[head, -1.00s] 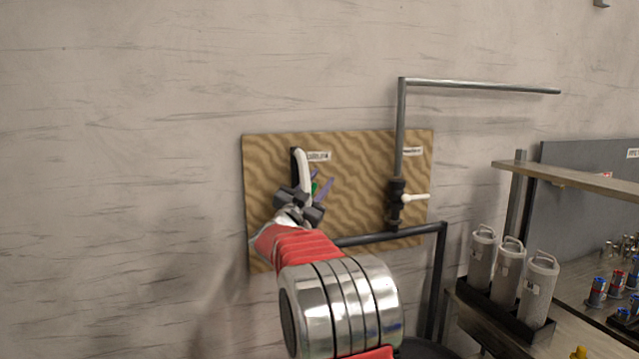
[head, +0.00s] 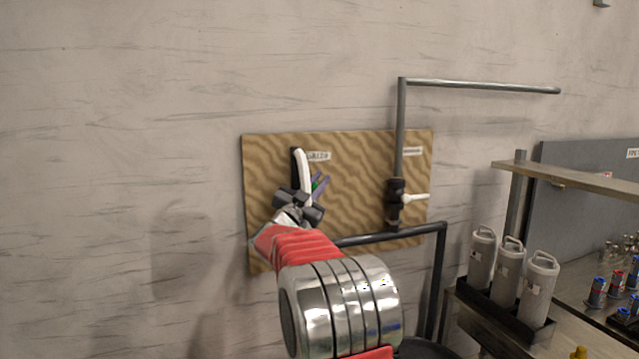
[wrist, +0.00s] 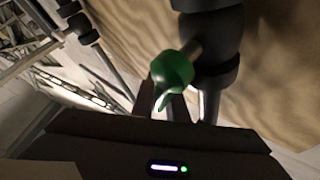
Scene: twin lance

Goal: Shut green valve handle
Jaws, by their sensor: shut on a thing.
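The green valve handle (wrist: 174,70) shows in the wrist view on a short stem from a dark valve body (wrist: 214,50). Its narrow lower end points down between the fingers of my gripper (wrist: 167,98). My gripper is shut on this handle. In the head view only a small bit of green (head: 315,186) shows at my fingertips, at the left part of the wavy tan board (head: 350,160). My wrist and fingers hide most of that valve there, so the handle's exact angle is hard to tell.
A second valve (head: 396,197) with a white handle (head: 415,198) stands to the right, on a grey pipe (head: 400,130) that bends right. A dark pipe (head: 438,270) runs below the board. Grey canisters (head: 510,270) and shelves (head: 580,180) stand farther right. The wall on the left is bare.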

